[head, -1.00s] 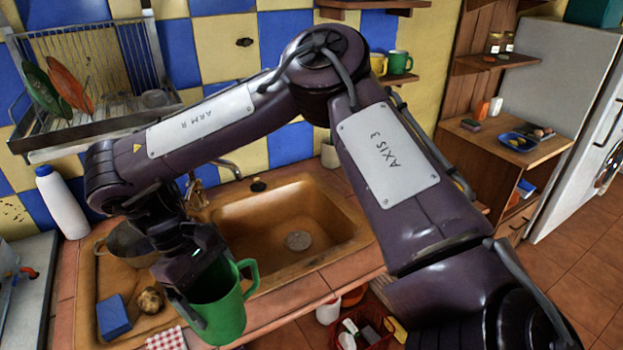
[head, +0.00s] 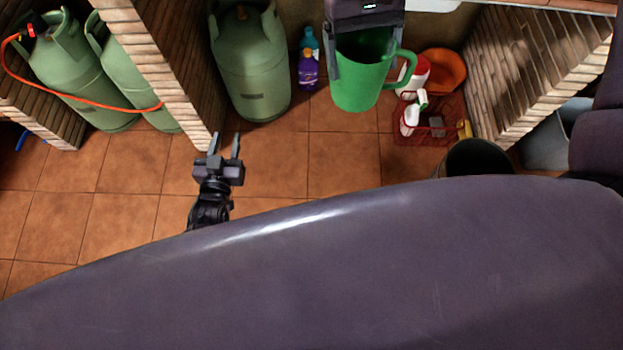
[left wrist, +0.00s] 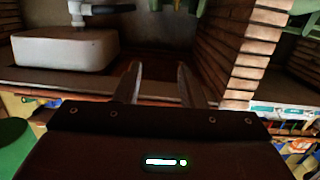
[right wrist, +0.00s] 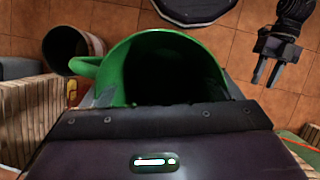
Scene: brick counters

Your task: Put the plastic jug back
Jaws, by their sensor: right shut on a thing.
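The green plastic jug (head: 360,88) is held upright under the counter edge in the head view, its handle to the right. My right gripper (head: 362,50) is shut on the jug's rim side, with a finger on either side of it. The right wrist view looks into the jug's dark open mouth (right wrist: 165,70); its handle points left there. My left gripper (head: 224,147) is open and empty over the tiled floor, left of the jug. In the left wrist view its two fingers (left wrist: 155,85) are spread apart with nothing between them.
Green gas cylinders (head: 250,65) stand left of the jug, with brick pillars (head: 175,60) between. Purple and blue bottles (head: 307,70), a red basket (head: 430,122), an orange bowl (head: 443,70) and a dark bucket (head: 475,158) stand near. Tiled floor (head: 120,220) is open in front.

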